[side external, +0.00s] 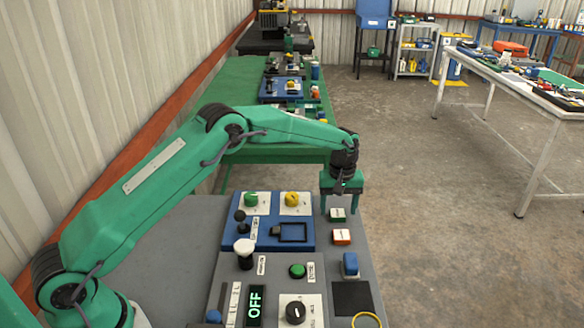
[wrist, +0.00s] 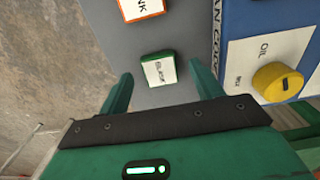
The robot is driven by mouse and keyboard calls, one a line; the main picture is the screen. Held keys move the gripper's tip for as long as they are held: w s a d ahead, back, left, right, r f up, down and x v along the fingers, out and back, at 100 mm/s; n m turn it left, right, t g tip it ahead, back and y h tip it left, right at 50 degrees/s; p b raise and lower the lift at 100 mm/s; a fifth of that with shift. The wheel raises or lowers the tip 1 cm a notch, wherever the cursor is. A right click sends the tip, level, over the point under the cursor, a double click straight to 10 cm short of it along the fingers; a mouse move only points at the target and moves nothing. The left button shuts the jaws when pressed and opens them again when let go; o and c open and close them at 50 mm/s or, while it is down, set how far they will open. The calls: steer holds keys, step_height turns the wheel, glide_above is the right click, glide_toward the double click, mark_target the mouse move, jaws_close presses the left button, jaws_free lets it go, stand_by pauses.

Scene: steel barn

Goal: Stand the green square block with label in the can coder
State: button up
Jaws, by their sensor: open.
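The green square block (side external: 338,215) lies on the grey bench right of the blue panel, its white label facing up. In the wrist view the block (wrist: 159,69) sits between and slightly beyond the finger tips, with a gap on each side; its label lettering is hard to read. My gripper (side external: 340,203) is open and empty, pointing down just above and around the block; its two green fingers also show in the wrist view (wrist: 161,80). The can coder is the blue panel (side external: 264,236), lettered along its edge in the wrist view (wrist: 218,30). It carries a dark square frame (side external: 293,233).
An orange block with a white label (side external: 342,237) lies close to the green one, with a blue piece (side external: 350,264) nearer the camera. The panel bears a green knob (side external: 250,199), a yellow knob (side external: 292,198) and a black joystick (side external: 240,218). The bench edge is close on the right.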

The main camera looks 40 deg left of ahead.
mark_target(339, 216)
steer(key=shift+f, duration=0.75)
steer(key=c, duration=1.1)
steer(key=shift+c, duration=0.2)
steer(key=shift+r, duration=0.1)
steer(key=shift+r, duration=0.75)
steer(key=r, duration=0.3)
steer(key=shift+s+d, duration=0.2)
steer(key=shift+d, duration=0.15)
steer(key=s+d+r, duration=0.6)
steer(key=d, duration=0.2)
steer(key=shift+s+d+r, duration=0.2)
steer(key=shift+s+d, duration=0.1)
steer(key=shift+d, duration=0.05)
